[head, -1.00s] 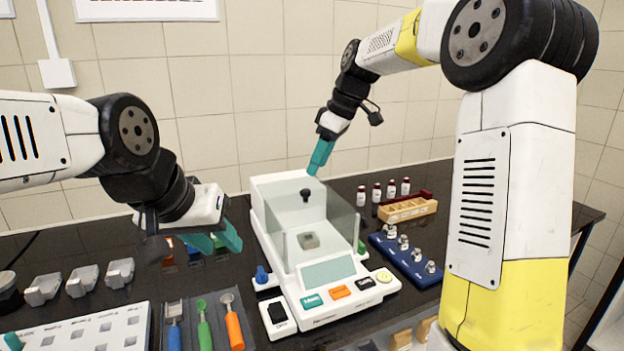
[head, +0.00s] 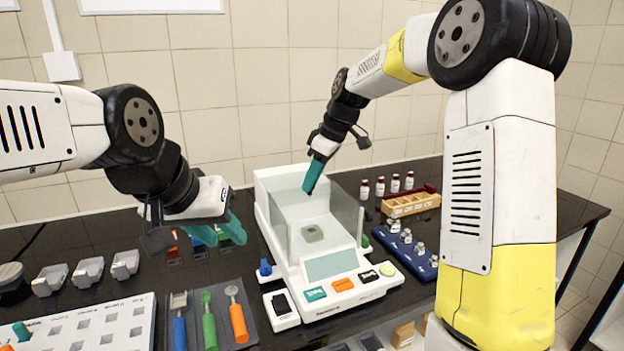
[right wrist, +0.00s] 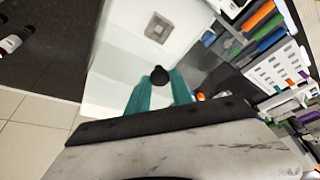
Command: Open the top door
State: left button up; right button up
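The balance (head: 335,262) has a white body and a clear draft shield (head: 338,225) with a small grey block (head: 312,234) inside. My right gripper (head: 311,186) points down at the top of the shield. In the right wrist view the top door's black knob (right wrist: 160,75) is between the tips of the teal fingers (right wrist: 161,88). The fingers hide it in the head view. I cannot tell whether they press on it. The top door looks closed. My left gripper (head: 222,230) is open and empty, left of the balance.
Vials and a wooden block (head: 410,203) stand right of the balance, beside a blue rack (head: 405,246). Coloured-handled tools (head: 209,325) lie on a mat at front left, next to a white perforated tray (head: 85,330). Grey containers (head: 88,271) stand behind the tray.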

grip_shut()
dwell(1.1)
